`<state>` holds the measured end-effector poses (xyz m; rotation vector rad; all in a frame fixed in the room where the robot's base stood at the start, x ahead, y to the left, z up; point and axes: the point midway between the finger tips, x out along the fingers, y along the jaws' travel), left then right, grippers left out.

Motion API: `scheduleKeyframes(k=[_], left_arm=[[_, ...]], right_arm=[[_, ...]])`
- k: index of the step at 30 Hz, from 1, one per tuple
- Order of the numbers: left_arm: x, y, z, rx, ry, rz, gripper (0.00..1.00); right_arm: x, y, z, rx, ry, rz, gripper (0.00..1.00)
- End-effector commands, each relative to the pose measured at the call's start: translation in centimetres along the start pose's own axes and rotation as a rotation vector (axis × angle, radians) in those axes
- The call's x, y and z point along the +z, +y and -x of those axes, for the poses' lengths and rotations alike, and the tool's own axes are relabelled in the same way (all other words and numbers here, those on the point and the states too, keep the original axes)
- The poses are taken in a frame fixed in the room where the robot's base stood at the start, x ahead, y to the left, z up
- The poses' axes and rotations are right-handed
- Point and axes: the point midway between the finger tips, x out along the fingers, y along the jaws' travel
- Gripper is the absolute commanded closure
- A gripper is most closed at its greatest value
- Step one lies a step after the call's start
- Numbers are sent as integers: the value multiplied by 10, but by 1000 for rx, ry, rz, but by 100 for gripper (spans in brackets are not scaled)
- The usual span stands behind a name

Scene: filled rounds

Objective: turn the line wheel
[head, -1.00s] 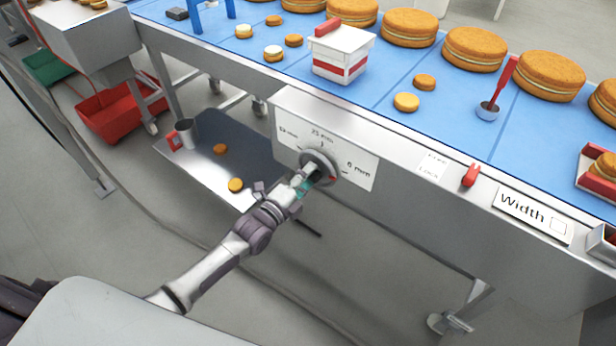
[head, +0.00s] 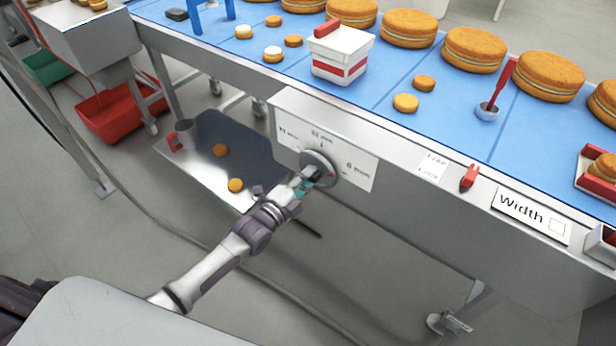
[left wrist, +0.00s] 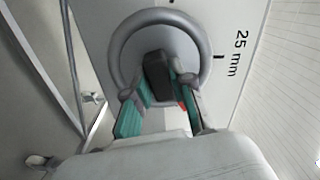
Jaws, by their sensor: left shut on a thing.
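The line wheel (head: 321,168) is a round grey dial on a white scale plate on the side of the conveyor frame. The plate carries marks, one reading 25 mm, and a red pointer mark shows at the wheel's lower right. In the left wrist view the wheel (left wrist: 160,18) shows as a grey ring with a dark grip bar (left wrist: 158,76) across its middle. My left gripper (head: 308,177) is at the wheel, its green-padded fingers on either side of the bar; in the left wrist view the gripper (left wrist: 160,97) is shut on it. My right gripper is not in view.
Above the wheel runs a blue conveyor belt (head: 380,110) with large round cakes and a white-and-red box (head: 340,55). A red lever (head: 469,177) and a Width label (head: 532,215) are to the right. A grey tray (head: 200,165) hangs lower left.

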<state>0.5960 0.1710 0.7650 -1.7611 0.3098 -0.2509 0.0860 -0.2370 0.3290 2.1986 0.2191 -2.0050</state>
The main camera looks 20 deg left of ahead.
Motion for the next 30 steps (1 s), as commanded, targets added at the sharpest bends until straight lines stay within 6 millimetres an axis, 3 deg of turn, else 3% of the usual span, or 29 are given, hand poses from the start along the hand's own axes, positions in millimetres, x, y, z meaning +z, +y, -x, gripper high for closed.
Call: scheduleKeyframes(k=[30], left_arm=[[0, 1, 0, 2, -2, 963, 100]], right_arm=[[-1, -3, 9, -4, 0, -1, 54]])
